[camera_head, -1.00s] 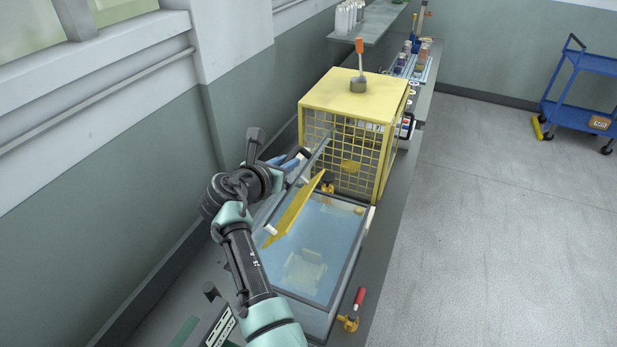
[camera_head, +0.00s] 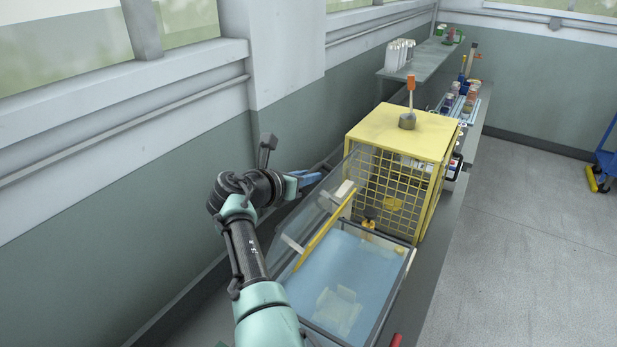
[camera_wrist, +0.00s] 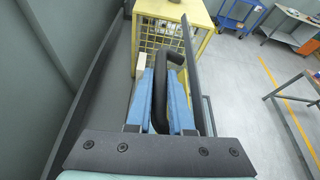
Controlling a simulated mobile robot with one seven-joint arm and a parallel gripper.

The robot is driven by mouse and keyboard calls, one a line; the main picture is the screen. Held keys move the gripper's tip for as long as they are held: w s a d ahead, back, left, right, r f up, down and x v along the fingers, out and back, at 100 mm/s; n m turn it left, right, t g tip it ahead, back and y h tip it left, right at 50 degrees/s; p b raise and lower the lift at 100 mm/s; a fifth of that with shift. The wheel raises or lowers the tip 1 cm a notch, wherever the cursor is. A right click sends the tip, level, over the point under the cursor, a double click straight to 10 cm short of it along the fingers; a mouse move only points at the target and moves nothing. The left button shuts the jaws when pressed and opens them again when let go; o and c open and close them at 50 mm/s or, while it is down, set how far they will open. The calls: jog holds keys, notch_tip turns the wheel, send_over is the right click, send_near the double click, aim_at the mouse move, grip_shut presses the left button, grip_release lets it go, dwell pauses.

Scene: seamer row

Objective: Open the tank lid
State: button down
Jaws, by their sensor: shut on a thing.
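The tank (camera_head: 385,300) holds pale blue liquid, with a pale object under the surface. Its clear lid (camera_head: 305,225) is raised along the left side and stands steeply tilted, with a yellow strip (camera_head: 325,230) along it. My gripper (camera_head: 312,176) is at the lid's upper left. In the wrist view, the blue fingers (camera_wrist: 165,100) are shut on the dark curved lid handle (camera_wrist: 188,58). The lid's edge (camera_wrist: 193,70) shows as a thin dark bar just right of the fingers. The fingers' contact with the handle is partly hidden in the head view.
A yellow mesh cage (camera_head: 400,170) stands directly behind the tank, with an orange-handled tool (camera_head: 410,95) on top. The wall (camera_head: 190,190) runs close along my arm's left. Bottles stand on a shelf (camera_head: 425,62) farther back. The floor (camera_head: 530,260) at right is clear.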

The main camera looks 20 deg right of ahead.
jog(key=shift+a+f, duration=0.1)
jog(key=c, duration=1.1)
grip_release()
jog(key=b+v, duration=0.1)
jog(key=v, duration=1.2)
jog(key=shift+b, duration=0.35)
